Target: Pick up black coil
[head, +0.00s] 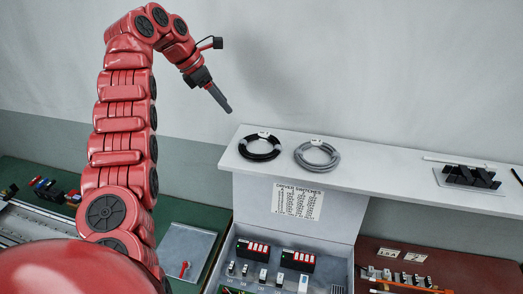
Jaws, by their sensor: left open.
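The black coil (260,147) lies flat at the left end of a white shelf, with a small white tag on its far edge. My left gripper (224,103) hangs in the air above and to the left of the coil, clear of it, fingers pointing down and to the right. It is open and empty; the fingers overlap in this view, so the gap is hidden. My right gripper is out of view.
A grey coil (317,155) lies just right of the black one. A black slotted holder (470,177) stands farther right on the white shelf (385,168). A printed sheet (297,201) and a box with switches sit below. A wall rises behind.

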